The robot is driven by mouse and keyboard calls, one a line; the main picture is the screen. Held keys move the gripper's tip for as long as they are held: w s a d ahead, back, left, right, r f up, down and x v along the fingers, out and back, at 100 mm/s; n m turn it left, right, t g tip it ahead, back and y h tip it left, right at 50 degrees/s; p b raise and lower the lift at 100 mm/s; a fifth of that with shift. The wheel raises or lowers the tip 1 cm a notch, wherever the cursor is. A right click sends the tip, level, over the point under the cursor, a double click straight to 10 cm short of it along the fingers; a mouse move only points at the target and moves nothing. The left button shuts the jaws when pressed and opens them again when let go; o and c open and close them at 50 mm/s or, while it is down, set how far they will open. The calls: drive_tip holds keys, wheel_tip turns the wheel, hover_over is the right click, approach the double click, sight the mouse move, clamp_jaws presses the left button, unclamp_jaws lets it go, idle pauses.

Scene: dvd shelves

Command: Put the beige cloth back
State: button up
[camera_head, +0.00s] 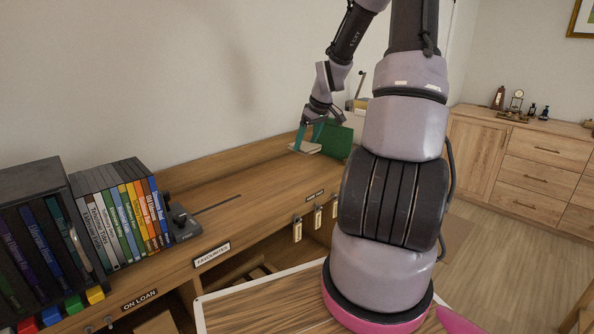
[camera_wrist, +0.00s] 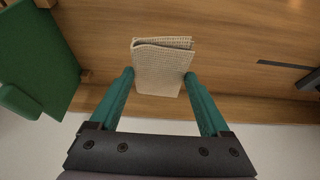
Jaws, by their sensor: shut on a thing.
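The beige cloth (camera_wrist: 160,66) is a folded, waffle-textured piece between the two green fingers of my gripper (camera_wrist: 158,80) in the wrist view. My gripper is shut on it, with a fingertip against each side edge. In the head view my gripper (camera_head: 309,136) is at the far end of the wooden shelf top, and the cloth (camera_head: 305,148) shows as a small pale patch under the fingers. I cannot tell whether the cloth touches the wood or is just above it.
A green object (camera_head: 335,140) stands right beside the cloth; it also shows in the wrist view (camera_wrist: 38,60). Several DVD cases (camera_head: 125,215) stand at the left by a dark bookend (camera_head: 182,222). The slotted wooden top (camera_head: 222,198) between is clear. Tags (camera_head: 297,230) hang from the front edge.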

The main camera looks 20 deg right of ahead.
hover_over(302, 176)
drive_tip(key=s, duration=0.1)
drive_tip(key=f, duration=0.5)
drive_tip(key=shift+d+f, duration=0.25)
drive_tip(key=shift+d, duration=0.05)
drive_tip(key=shift+f, duration=2.25)
drive_tip(key=o, duration=1.2)
drive_tip(key=shift+c, duration=0.2)
